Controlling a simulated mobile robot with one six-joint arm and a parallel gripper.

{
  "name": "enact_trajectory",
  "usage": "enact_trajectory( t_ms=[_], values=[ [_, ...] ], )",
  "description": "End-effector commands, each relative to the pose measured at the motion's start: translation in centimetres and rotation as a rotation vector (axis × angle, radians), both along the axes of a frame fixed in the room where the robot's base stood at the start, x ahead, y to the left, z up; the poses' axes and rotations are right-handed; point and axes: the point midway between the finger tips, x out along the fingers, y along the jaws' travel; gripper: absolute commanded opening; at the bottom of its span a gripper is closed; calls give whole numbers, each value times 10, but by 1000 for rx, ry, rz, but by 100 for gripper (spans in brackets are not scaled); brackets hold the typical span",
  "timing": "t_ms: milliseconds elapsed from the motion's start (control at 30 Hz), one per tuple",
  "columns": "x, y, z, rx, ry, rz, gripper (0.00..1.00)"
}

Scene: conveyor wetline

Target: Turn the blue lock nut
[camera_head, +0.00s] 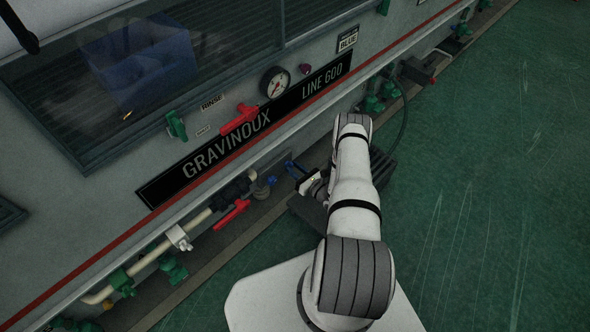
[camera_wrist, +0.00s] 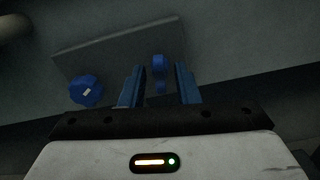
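In the wrist view, two blue parts sit at a grey plate (camera_wrist: 110,58). One is a faceted blue knob (camera_wrist: 86,91) with a small white mark, left of my gripper. The other is a smaller blue piece (camera_wrist: 158,64), seen between the fingers with a gap on each side. I cannot tell for sure which is the lock nut, or how far the smaller piece is from the fingertips. My gripper (camera_wrist: 159,72) has blue fingers, apart and holding nothing. In the head view my gripper (camera_head: 295,168) is low by the machine front, close to a small blue part (camera_head: 272,181).
A red-handled valve (camera_head: 232,214) and pale pipe (camera_head: 195,222) lie left of my gripper under the machine's ledge. Green valves (camera_head: 173,268) are farther left, others (camera_head: 374,103) beyond my arm. A dark cable (camera_head: 404,115) hangs there. Green floor at right is clear.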

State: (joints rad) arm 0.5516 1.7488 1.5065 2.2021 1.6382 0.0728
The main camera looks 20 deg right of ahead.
Motion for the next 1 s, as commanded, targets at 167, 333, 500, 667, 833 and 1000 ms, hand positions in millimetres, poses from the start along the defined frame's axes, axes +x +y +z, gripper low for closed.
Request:
enact_trajectory(
  t_ms=[167, 333, 500, 667, 833, 1000],
  values=[
    [0, 0, 0, 0, 0, 1, 14],
    [0, 0, 0, 0, 0, 1, 0],
    [0, 0, 0, 0, 0, 4, 0],
    [0, 0, -1, 8, 4, 1, 0],
    [0, 0, -2, 53, 21, 1, 0],
    [1, 0, -3, 148, 60, 0, 0]
  ],
)
